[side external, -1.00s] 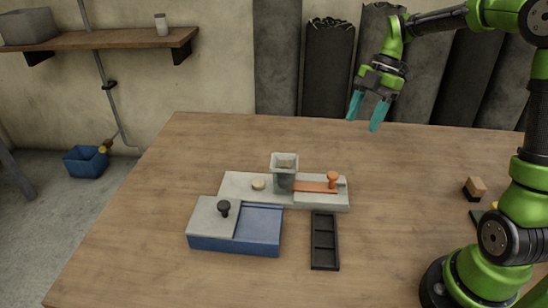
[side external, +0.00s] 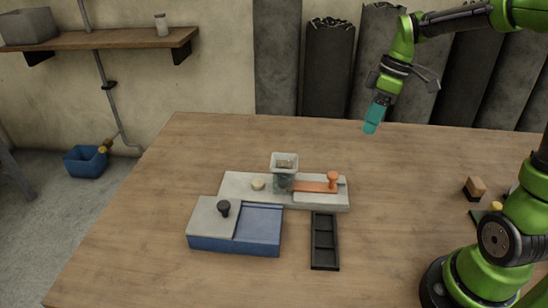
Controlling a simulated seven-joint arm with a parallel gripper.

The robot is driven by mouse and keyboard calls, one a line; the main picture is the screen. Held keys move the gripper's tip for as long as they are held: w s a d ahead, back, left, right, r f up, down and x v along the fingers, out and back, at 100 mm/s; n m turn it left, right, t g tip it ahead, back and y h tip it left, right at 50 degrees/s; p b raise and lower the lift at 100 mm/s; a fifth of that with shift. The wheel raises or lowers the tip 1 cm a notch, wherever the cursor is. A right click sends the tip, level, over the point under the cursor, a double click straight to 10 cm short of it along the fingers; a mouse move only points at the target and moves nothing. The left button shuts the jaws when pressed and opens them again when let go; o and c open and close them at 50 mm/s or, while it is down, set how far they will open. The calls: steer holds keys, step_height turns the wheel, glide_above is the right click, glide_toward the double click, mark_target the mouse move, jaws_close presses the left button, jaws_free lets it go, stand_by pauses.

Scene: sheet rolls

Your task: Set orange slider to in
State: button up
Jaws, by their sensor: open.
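The orange slider (side external: 316,187) is a flat strip with an upright round knob (side external: 332,178) near its right end. It lies on the right part of a pale grey base (side external: 235,187), and its left end meets the foot of a square grey hopper (side external: 284,162). My gripper (side external: 371,128) is empty, above the back edge of the table, behind and to the right of the slider and well apart from it. It is seen edge-on, with its teal fingers overlapping, and is open.
A blue box (side external: 262,230) with a grey lid and black knob (side external: 224,208) stands in front of the base. A black compartment tray (side external: 324,241) lies front right. A wooden block (side external: 474,188) is at far right. The table between base and back edge is clear.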

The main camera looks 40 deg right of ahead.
steer(key=s+a+r+m+t, duration=0.4)
steer(key=s+a+m+t, duration=0.2)
steer(key=s+a+m, duration=0.3)
steer(key=s+a, duration=0.2)
steer(key=a, duration=0.1)
steer(key=shift+m, duration=0.4)
